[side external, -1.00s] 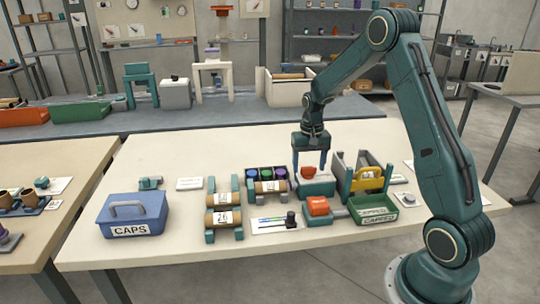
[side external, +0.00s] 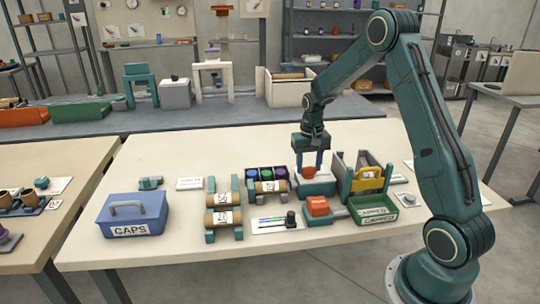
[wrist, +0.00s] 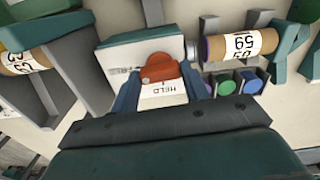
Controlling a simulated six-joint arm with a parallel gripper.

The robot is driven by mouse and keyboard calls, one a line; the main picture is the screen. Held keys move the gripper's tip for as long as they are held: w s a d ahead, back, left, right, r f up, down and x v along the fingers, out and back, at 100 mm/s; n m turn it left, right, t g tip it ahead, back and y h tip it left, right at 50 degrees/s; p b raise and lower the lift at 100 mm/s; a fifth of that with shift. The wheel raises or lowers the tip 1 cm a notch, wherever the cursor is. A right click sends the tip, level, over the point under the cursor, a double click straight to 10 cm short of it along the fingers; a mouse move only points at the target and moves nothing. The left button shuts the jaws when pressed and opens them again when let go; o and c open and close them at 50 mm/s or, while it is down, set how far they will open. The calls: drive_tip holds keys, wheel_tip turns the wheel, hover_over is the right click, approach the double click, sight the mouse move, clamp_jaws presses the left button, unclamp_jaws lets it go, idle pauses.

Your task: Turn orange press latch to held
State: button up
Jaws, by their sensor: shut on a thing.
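The orange press latch (side external: 309,173) sits on top of a white-and-teal press block (side external: 317,188) at the middle right of the table. It also shows in the wrist view (wrist: 160,68), on a white plate marked HELD (wrist: 163,88) on the near side and FREE (wrist: 122,71) to the left. My gripper (side external: 310,168) points down with its blue fingers on either side of the latch, shut on it. The wrist view shows both fingers (wrist: 163,86) flanking it. The exact contact and where the latch points are hard to tell.
Labelled tubes on teal stands (side external: 223,217) and a blue CAPS box (side external: 133,214) lie left.

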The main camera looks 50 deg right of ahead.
drive_tip(key=n, duration=0.8)
drive_tip(key=shift+n, duration=0.4)
drive_tip(key=n, duration=0.4)
drive_tip(key=shift+n, duration=2.2)
drive_tip(key=o, duration=1)
drive_tip(key=shift+r, duration=0.1)
